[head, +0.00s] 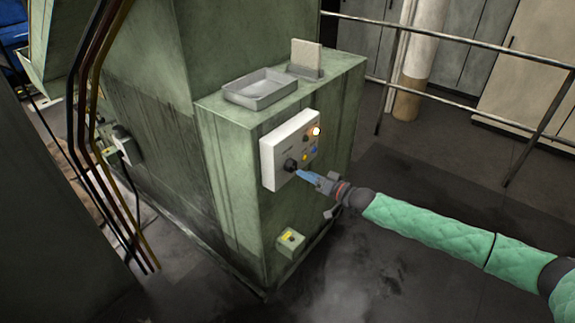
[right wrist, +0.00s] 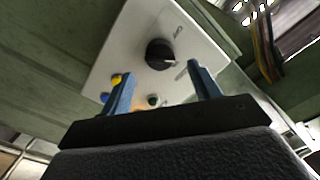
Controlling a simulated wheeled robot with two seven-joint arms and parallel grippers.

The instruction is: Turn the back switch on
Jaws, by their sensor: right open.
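The back switch is a black rotary knob (head: 290,165) at the lower left of a white control panel (head: 270,160) on the green machine cabinet. In the right wrist view the knob (right wrist: 160,54) shows near the top middle of the panel (right wrist: 128,50), just beyond the fingertips. My right gripper (head: 301,175) has blue fingers and is in front of the panel, close to the knob. In the wrist view its fingers (right wrist: 160,75) are apart, with nothing between them; the knob looks ahead of the gap. I cannot tell if they touch it. My left gripper is not in view.
A grey tray (head: 240,92) and an upright plate (head: 305,55) sit on the cabinet top. A small green box with a yellow part (head: 290,240) is low on the cabinet. Dark cables (head: 75,130) stand at left. A metal railing (head: 470,41) runs behind at right.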

